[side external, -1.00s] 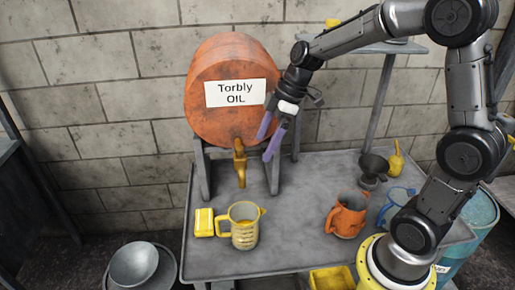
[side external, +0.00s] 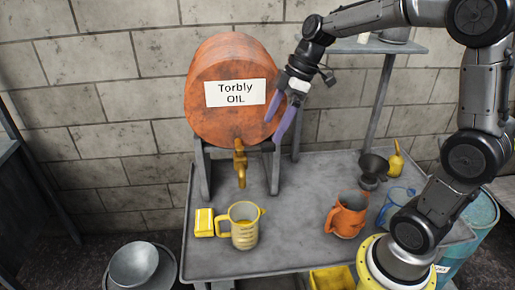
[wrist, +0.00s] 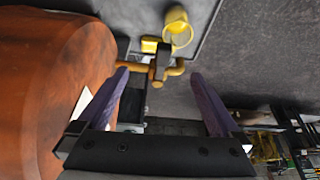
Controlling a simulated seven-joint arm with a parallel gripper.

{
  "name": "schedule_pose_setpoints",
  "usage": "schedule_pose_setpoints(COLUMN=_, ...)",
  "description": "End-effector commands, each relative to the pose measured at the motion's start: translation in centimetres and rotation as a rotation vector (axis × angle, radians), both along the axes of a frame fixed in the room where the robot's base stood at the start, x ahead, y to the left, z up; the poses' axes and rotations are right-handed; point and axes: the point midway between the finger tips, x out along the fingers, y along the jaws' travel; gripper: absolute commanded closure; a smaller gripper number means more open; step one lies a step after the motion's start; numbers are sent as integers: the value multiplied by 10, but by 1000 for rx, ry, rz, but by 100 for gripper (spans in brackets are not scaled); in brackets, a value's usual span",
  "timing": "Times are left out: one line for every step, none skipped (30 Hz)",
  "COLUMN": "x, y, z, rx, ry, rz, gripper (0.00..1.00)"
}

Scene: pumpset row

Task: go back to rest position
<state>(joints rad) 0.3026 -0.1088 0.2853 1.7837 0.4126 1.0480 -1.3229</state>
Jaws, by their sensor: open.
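My gripper (side external: 279,122) is open and empty, with two purple fingers pointing down. It is in the air in front of the right side of the orange oil drum labelled "Torbly OIL" (side external: 208,118). In the wrist view my gripper (wrist: 165,92) has its fingers well apart with nothing between them at their tips. The drum (wrist: 45,85) fills the left of that view. The brass tap (side external: 240,165) on the drum's front shows beyond the fingers in the wrist view (wrist: 135,66).
An orange jug (side external: 346,218), a blue jug (side external: 392,208), a dark funnel (side external: 373,168) and a yellow oil can (side external: 396,162) are to the right. A shelf (side external: 350,47) is behind my arm.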

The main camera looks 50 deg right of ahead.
Motion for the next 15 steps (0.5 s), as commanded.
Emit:
schedule_pose_setpoints(x=-1, y=-1, z=2, rx=-1, ry=-1, rz=0, gripper=0)
schedule_pose_setpoints(x=-1, y=-1, z=3, rx=0, ry=0, rz=-1, gripper=0)
schedule_pose_setpoints(x=-1, y=-1, z=4, rx=0, ry=0, rz=-1, gripper=0)
schedule_pose_setpoints(x=-1, y=-1, z=4, rx=0, ry=0, rz=-1, gripper=0)
schedule_pose_setpoints(x=-1, y=-1, z=4, rx=0, ry=0, rz=-1, gripper=0)
schedule_pose_setpoints(x=-1, y=-1, z=4, rx=0, ry=0, rz=-1, gripper=0)
schedule_pose_setpoints(x=-1, y=-1, z=4, rx=0, ry=0, rz=-1, gripper=0)
schedule_pose_setpoints(x=-1, y=-1, z=4, rx=0, ry=0, rz=-1, gripper=0)
schedule_pose_setpoints(x=-1, y=-1, z=4, rx=0, ry=0, rz=-1, gripper=0)
schedule_pose_setpoints(x=-1, y=-1, z=4, rx=0, ry=0, rz=-1, gripper=0)
schedule_pose_setpoints(x=-1, y=-1, z=4, rx=0, ry=0, rz=1, gripper=0)
schedule_pose_setpoints(x=-1, y=1, z=5, rx=-2, ry=-3, rz=6, gripper=0)
schedule_pose_setpoints(x=-1, y=4, z=8, rx=-4, ry=-12, rz=14, gripper=0)
schedule_pose_setpoints(x=-2, y=7, z=13, rx=-8, ry=-25, rz=21, gripper=0)
schedule_pose_setpoints(x=-5, y=13, z=21, rx=-15, ry=-47, rz=35, gripper=0)
